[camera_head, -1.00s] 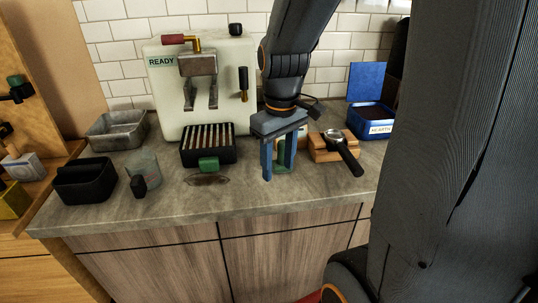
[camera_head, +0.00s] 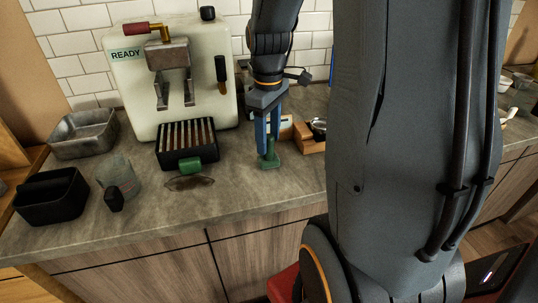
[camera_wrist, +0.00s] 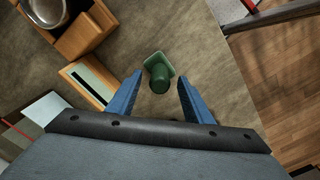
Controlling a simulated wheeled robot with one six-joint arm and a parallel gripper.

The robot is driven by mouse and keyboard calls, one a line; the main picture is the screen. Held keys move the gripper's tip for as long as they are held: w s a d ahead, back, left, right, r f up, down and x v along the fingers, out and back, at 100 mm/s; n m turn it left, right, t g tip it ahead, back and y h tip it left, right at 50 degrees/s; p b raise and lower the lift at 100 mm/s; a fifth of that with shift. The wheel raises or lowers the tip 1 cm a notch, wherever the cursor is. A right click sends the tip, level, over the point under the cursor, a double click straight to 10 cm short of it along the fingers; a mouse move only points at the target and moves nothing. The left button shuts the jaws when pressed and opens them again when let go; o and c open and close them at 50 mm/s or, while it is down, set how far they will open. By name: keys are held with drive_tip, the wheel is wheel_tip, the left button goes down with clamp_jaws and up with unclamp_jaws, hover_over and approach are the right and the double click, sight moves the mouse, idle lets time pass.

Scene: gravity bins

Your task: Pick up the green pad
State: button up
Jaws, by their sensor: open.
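The green pad (camera_head: 270,160) stands on the grey counter in the head view, a flat base with a stubby upright grip. In the wrist view the pad (camera_wrist: 159,76) shows its squarish base and round grip between my two blue fingers. My gripper (camera_head: 268,147) points down over it, fingers apart, one on each side of the grip. In the wrist view my gripper (camera_wrist: 159,84) shows a gap between each finger and the pad. The fingers partly cover the pad in the head view.
A wooden stand (camera_head: 308,140) sits just right of the pad, close to my fingers. The espresso machine (camera_head: 120,85) and its slatted drip tray (camera_head: 180,157) with a green block (camera_head: 190,164) stand to the left. The counter in front of the pad is clear.

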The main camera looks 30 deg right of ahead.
drive_tip(key=shift+f, duration=0.55)
clamp_jaws()
wheel_tip(320, 180, up, 10)
drive_tip(key=shift+r+b, duration=0.1)
drive_tip(key=shift+b, duration=0.6)
drive_tip(key=c, duration=0.7)
unclamp_jaws()
drive_tip(key=shift+c, duration=0.2)
clamp_jaws()
